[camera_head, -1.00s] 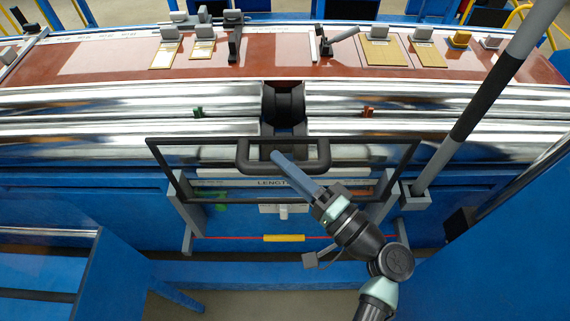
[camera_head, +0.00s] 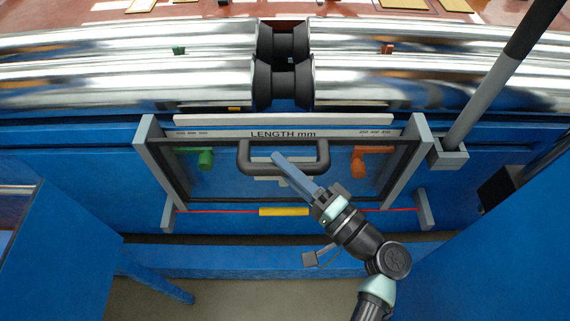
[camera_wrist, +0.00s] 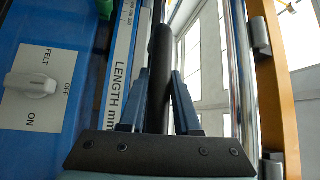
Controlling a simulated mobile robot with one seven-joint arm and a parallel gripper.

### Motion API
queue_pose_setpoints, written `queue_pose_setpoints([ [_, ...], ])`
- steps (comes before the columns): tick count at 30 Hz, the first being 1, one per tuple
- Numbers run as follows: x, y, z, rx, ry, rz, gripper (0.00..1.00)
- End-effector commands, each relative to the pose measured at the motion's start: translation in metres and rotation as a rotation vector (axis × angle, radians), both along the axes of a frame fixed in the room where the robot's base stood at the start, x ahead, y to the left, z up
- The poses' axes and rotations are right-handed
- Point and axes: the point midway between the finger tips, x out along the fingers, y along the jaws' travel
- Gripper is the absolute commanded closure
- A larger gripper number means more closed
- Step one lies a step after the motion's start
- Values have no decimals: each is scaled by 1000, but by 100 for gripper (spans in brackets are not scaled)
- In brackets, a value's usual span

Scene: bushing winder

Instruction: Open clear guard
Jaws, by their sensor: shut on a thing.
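The clear guard (camera_head: 170,172) is a see-through panel in a dark frame, between two grey side brackets on the front of the machine. Its black U-shaped handle (camera_head: 243,157) is near the middle of the panel. My gripper (camera_head: 279,160) is shut on the handle, its blue fingers on either side of the bar. In the wrist view, the dark handle bar (camera_wrist: 160,70) stands between the two fingers (camera_wrist: 155,88). The guard lies below the rollers, and the "LENGTH mm" strip (camera_head: 283,133) shows above the handle. The exact tilt of the panel is hard to tell.
Shiny rollers (camera_head: 130,85) run across above the guard. A green lever (camera_head: 205,158) and an orange lever (camera_head: 358,160) show through the panel. A grey and black post (camera_head: 490,95) stands to the right. Blue cabinets flank both sides; the floor (camera_head: 250,298) in front is clear.

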Motion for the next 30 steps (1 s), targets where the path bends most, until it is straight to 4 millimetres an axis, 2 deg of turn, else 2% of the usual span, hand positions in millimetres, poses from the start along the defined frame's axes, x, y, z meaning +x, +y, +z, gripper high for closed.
queue_pose_setpoints([
  [1,-1,0,-10,0,6,0,100],
  [3,-1,0,-12,0,6,0,100],
  [14,-1,0,-11,0,4,0,100],
  [15,-1,0,-11,0,4,0,65],
  [19,0,0,-10,0,3,0,42],
  [20,0,0,-10,1,2,0,39],
  [30,0,0,-9,0,0,0,39],
])
